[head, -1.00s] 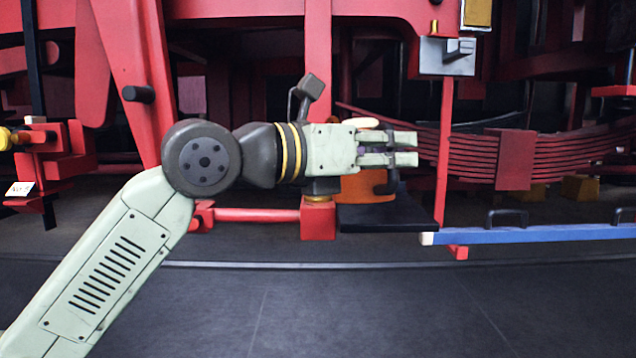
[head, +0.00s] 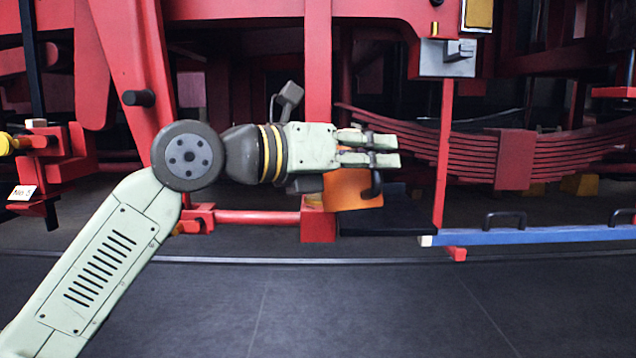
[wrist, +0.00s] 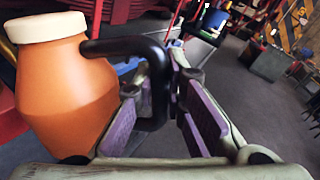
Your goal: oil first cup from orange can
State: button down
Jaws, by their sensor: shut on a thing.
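The orange can (head: 350,190) hangs at my gripper (head: 388,150), tilted, its upper part hidden behind the fingers. In the wrist view the can (wrist: 65,95) has a rounded orange body, a cream cap (wrist: 45,27) and a black handle (wrist: 158,80). My gripper (wrist: 172,85) is shut on that handle, with purple pads on both sides of it. A red block (head: 318,222) stands just left of and below the can, with a small brass cup (head: 312,199) on top, partly hidden. I cannot tell whether oil flows.
A dark flat tray (head: 400,218) lies right of the red block, below the can. A red upright bar (head: 443,155) and a leaf spring (head: 515,160) stand to the right. A blue beam (head: 535,234) runs low at right. The floor in front is clear.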

jog(key=shift+w+r+n+p, duration=0.15)
jog(key=shift+r+n+p, duration=0.5)
jog(key=shift+n+p, duration=0.35)
dwell(4.8)
jog(key=shift+s+f+m+b, duration=0.2)
jog(key=shift+f+m+b, duration=0.3)
jog(key=shift+b, duration=0.45)
jog(key=shift+s+m+b, duration=0.1)
jog(key=shift+m+b, duration=0.2)
jog(key=m+b, duration=0.1)
jog(key=f+m+b, duration=0.1)
jog(key=m, duration=0.1)
jog(key=shift+w+f+h, duration=0.15)
jog(key=shift+w+h, duration=0.05)
jog(key=shift+h, duration=0.1)
jog(key=shift+w+a+m+b, duration=0.1)
jog(key=shift+w+m+b, duration=0.05)
jog(key=shift+m+b, duration=0.4)
jog(key=shift+t, duration=0.4)
